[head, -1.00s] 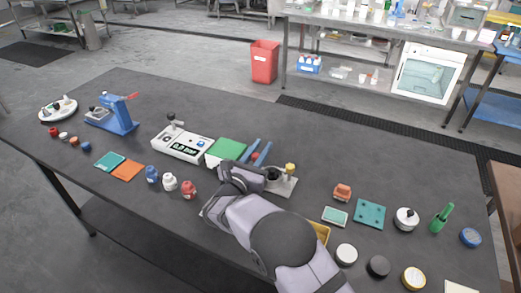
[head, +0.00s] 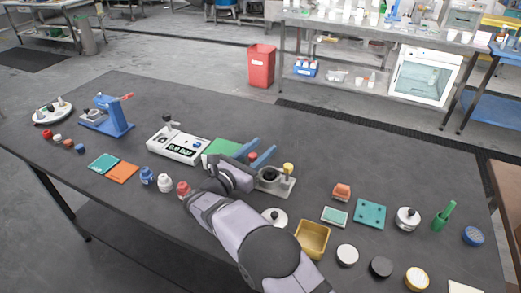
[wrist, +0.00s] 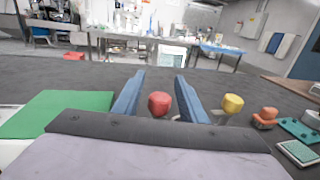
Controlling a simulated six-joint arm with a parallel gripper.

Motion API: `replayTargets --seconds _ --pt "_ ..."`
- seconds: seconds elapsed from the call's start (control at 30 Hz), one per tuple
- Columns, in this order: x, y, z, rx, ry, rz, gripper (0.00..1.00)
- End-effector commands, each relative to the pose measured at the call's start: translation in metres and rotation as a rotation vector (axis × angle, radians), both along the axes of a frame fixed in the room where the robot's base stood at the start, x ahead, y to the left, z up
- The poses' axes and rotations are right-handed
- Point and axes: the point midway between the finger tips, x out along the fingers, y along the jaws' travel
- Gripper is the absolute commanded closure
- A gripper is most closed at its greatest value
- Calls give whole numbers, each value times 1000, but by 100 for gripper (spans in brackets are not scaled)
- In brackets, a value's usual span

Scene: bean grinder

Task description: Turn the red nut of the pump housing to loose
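My gripper (head: 265,144) has two blue fingers, held apart. In the wrist view my gripper (wrist: 160,76) is open, with the red nut (wrist: 159,104) between the fingers and a visible gap on each side. In the head view the red nut (head: 253,155) shows between the fingers, partly hidden. The pump housing (head: 286,189) looks like a light plate with a round dark part, just right of my gripper. A yellow knob (head: 288,168) stands at its right; it also shows in the wrist view (wrist: 232,104). My wrist hides the housing's left side.
A white gauge box (head: 165,146) reading about 0.0 bar and a green pad (head: 222,146) lie left of my gripper.

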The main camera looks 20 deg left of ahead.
Motion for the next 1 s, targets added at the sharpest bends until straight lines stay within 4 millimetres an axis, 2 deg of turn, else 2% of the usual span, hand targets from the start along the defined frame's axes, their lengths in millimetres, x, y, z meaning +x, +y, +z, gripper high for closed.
replayTargets --seconds 0.27,0.7,1.0 --pt "-5 1 -1 -2 0 1 62" --pt "-58 13 -1 0 0 2 62" --pt "-72 15 0 0 0 -1 62"
